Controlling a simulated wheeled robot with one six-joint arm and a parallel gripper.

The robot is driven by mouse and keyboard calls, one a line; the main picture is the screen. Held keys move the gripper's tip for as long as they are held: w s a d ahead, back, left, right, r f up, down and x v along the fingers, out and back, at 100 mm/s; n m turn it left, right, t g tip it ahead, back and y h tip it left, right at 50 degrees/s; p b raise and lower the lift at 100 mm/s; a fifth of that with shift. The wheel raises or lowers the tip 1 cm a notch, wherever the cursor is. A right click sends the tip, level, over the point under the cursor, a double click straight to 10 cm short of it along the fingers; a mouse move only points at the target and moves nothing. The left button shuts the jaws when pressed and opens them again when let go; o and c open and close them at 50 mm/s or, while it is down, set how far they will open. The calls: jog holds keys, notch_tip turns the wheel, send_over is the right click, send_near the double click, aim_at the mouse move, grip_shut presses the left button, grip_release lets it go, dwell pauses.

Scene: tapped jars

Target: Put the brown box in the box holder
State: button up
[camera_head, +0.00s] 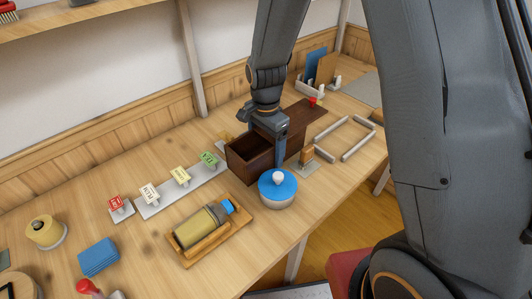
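A dark brown box (243,164) stands on the wooden table, its near-left part open at the top. A dark brown lid-like panel (308,112) with a red knob extends at its far right. My gripper (276,152) points down at the box's right end, with a finger in front of it. Whether the fingers grip the wall is hidden, and so is their opening. A pale rectangular frame of low rails (352,154), which looks like the box holder, lies empty on the table to the right of the box.
A round jar with a blue lid (277,184) stands close in front of my gripper. A small wooden block on a plate (306,157) sits between box and frame. Labelled tags (180,177) line a strip at left. A bottle lies on a wooden tray (186,258). Upright boards (320,67) stand behind.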

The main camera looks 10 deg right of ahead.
jog(key=shift+f, duration=1.15)
jog(key=shift+f, duration=0.1)
jog(key=o, duration=1.5)
jog(key=shift+c, duration=0.2)
